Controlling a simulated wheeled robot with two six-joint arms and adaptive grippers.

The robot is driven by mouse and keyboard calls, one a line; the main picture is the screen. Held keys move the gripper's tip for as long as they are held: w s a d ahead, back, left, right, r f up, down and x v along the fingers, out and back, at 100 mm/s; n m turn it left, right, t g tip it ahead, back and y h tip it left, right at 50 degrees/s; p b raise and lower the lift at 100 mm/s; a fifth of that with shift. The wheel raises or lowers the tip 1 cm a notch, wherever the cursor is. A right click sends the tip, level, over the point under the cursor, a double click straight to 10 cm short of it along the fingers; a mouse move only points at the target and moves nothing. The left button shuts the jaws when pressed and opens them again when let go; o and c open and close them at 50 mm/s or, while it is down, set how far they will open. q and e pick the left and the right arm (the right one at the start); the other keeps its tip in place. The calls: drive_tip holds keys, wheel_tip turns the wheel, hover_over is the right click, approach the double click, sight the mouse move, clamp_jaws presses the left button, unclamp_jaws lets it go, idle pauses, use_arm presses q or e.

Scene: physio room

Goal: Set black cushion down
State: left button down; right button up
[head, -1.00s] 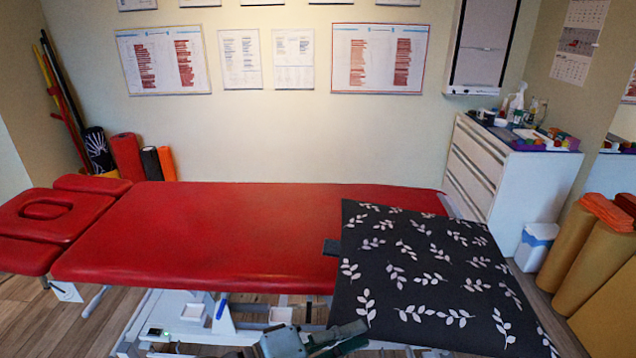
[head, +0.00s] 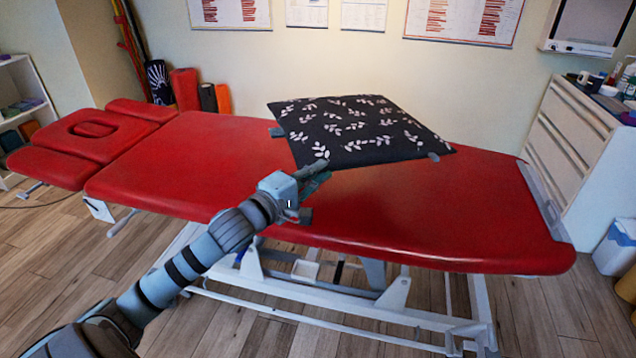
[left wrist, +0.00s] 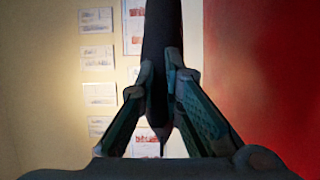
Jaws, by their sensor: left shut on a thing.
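The black cushion (head: 350,128) with pale leaf sprigs is over the middle and far side of the red treatment couch (head: 200,165) in the head view. Its far edge stands out against the wall. My left gripper (head: 318,172) is shut on its near left corner. In the left wrist view the cushion (left wrist: 162,35) is an edge-on dark strip between the fingers of my left gripper (left wrist: 160,85). A pale gap separates it from the red couch (left wrist: 260,70), so it looks held above the couch, roughly level. My right gripper is not in view.
The couch top is clear to the left and right of the cushion. Behind it is the wall with posters (head: 460,18). A white drawer unit (head: 575,150) stands at the right end. Upright rolls (head: 186,88) stand at the back left.

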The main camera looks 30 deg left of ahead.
sight(296, 150)
use_arm(q)
drive_tip(key=w+a+n+y+b, duration=0.1)
drive_tip(key=a, duration=0.1)
drive_tip(key=w+a+y+b, duration=0.1)
drive_tip(key=a, duration=0.2)
drive_tip(key=w+a+n+y+b, duration=0.1)
drive_tip(key=w+a+b, duration=0.1)
drive_tip(key=a, duration=0.1)
drive_tip(key=shift+a+r+n+y, duration=0.15)
drive_tip(key=shift+a+n+y, duration=0.15)
drive_tip(key=shift+y, duration=0.1)
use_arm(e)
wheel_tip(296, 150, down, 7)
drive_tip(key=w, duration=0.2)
use_arm(q)
wheel_tip(296, 150, down, 12)
drive_tip(key=b, duration=0.5)
drive_tip(key=shift+d, duration=0.1)
wheel_tip(296, 150, down, 6)
drive_tip(key=b, duration=0.3)
drive_tip(key=shift+f, duration=0.25)
drive_tip(key=c, duration=2)
unclamp_jaws()
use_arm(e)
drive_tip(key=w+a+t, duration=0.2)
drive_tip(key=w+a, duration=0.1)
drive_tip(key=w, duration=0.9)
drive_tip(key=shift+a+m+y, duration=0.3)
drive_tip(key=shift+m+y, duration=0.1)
